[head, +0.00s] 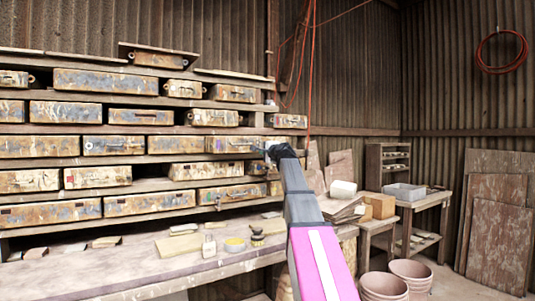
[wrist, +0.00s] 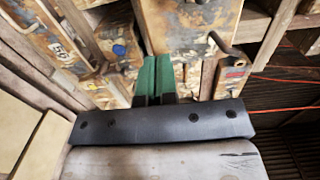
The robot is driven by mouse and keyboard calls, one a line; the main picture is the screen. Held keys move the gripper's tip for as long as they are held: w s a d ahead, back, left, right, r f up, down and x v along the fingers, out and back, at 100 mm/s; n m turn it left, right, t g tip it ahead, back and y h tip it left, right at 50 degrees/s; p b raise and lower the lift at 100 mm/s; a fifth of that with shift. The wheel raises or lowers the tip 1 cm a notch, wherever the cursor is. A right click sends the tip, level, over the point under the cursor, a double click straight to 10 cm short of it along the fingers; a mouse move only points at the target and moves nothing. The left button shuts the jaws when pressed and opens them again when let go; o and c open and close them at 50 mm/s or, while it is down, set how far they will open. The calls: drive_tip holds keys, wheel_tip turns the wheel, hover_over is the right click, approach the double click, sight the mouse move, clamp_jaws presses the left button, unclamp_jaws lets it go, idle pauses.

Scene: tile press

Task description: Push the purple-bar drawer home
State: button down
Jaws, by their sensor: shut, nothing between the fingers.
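My gripper (head: 268,151) is at the right end of the drawer rack, close to the drawer fronts. In the wrist view its two green fingers (wrist: 154,78) are together, with nothing between them. They point at a weathered drawer (wrist: 190,25) with a dark handle; contact cannot be told. A drawer (head: 236,143) with reddish marks lies just left of my gripper in the head view. I cannot make out a purple bar for certain on any drawer. My gripper and arm hide part of the rack's right end.
The wooden rack holds several rows of worn drawers, some sticking out unevenly. Red cords (head: 311,60) hang behind my gripper. A side table with a grey bin (head: 404,192) and buckets (head: 410,274) stand right.

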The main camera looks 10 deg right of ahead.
drive_tip(key=shift+w+a, duration=0.1)
drive_tip(key=shift+w, duration=0.1)
drive_tip(key=x, duration=1.2)
drive_tip(key=shift+r, duration=0.1)
drive_tip(key=shift+w, duration=0.15)
